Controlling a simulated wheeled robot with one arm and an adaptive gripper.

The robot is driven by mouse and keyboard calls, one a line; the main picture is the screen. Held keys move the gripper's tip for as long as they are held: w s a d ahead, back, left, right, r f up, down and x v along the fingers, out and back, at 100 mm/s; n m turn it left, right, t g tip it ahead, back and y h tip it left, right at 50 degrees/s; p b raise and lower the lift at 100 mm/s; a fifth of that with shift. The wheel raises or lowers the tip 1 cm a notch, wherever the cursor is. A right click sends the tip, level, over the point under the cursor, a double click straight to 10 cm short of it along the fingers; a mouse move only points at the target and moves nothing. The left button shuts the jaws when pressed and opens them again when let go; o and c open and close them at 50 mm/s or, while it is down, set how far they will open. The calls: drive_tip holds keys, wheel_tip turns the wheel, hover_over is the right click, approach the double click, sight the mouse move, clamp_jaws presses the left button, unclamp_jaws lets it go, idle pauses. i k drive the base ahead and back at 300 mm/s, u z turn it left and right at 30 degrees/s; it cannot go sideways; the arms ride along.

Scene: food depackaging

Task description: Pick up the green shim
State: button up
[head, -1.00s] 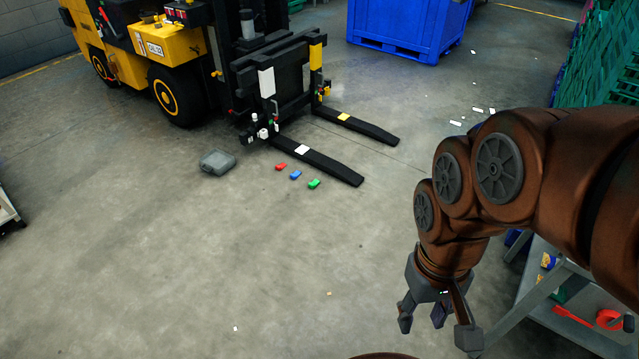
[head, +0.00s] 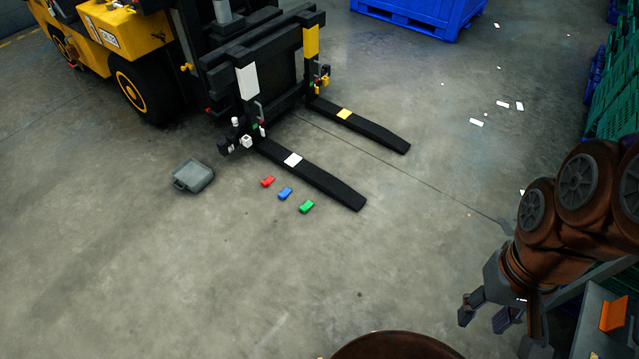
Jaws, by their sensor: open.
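The green shim (head: 306,207) lies on the concrete floor, beside the near fork of a yellow forklift. A blue shim (head: 285,193) and a red shim (head: 268,181) lie in a row with it, up and to the left. My gripper (head: 497,328) is at the lower right, fingers spread and empty, pointing down. It is well apart from the green shim, to its right and nearer to me.
The forklift's near fork (head: 330,186) runs just right of the shims; the far fork (head: 375,131) lies beyond. A grey case (head: 193,176) sits left of the shims. White scraps (head: 477,122) lie at the right. Green crates (head: 617,95) line the right edge. Floor between me and the shims is clear.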

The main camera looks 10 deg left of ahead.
sight(306, 206)
drive_tip(key=u, duration=0.35)
drive_tip(key=i, duration=0.95)
drive_tip(key=u, duration=1.35)
drive_tip(key=i, duration=0.65)
drive_tip(key=u, duration=0.6)
